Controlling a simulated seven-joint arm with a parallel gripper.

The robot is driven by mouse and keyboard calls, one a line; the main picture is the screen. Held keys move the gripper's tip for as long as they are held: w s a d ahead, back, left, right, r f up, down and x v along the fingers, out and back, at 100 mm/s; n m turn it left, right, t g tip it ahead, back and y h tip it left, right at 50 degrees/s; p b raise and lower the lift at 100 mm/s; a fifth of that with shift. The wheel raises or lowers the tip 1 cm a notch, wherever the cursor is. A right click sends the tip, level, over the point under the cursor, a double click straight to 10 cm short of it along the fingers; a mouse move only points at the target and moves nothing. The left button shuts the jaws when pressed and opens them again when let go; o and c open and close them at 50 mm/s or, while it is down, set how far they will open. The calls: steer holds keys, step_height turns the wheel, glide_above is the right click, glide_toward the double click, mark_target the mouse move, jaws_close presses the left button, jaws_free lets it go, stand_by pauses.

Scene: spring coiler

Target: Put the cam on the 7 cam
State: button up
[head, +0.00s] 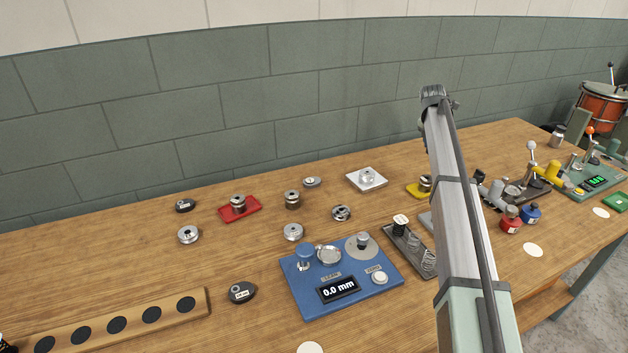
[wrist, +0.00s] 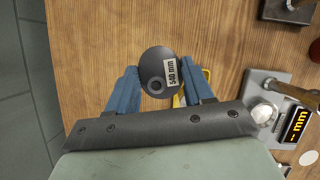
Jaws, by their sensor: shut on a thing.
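In the wrist view my gripper (wrist: 160,78) has its blue fingers shut on a dark, rounded cam (wrist: 152,66). The cam has a ring-shaped hole and a white label that seems to read 540 mm. It is held above the wooden table; its height is hard to judge. In the head view my arm hides the gripper and the held cam. Two other dark cams lie on the table: one labelled cam (head: 242,292) left of the blue gauge and one (head: 186,205) farther back. No thing clearly marked 7 is legible.
A blue gauge (head: 300,300) reads 0.0 mm. A red plate (head: 251,207), a white plate (head: 379,182) and loose metal rollers (head: 188,235) stand around it. A wooden rack (head: 190,313) lies front left. In the wrist view, a grey device (wrist: 255,82) with a lever and display stands right.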

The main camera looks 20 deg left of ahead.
steer(key=s+a+r+n+y, duration=0.1)
steer(key=s+a, duration=0.3)
steer(key=a, duration=0.7)
steer(key=s+a+n, duration=0.2)
steer(key=s+a, duration=0.2)
steer(key=a, duration=0.7)
steer(key=n+y, duration=0.1)
steer(key=n, duration=0.2)
glide_above(313, 178)
steer(key=s, duration=0.2)
steer(key=shift+t, duration=0.3)
steer(key=shift+w+f, duration=0.15)
steer(key=shift+f, duration=4.35)
steer(key=shift+f, duration=0.2)
steer(key=o, duration=1.3)
steer(key=shift+r, duration=0.15)
steer(key=v, duration=1.2)
steer(key=shift+d+r, duration=0.1)
steer(key=shift+d, duration=0.15)
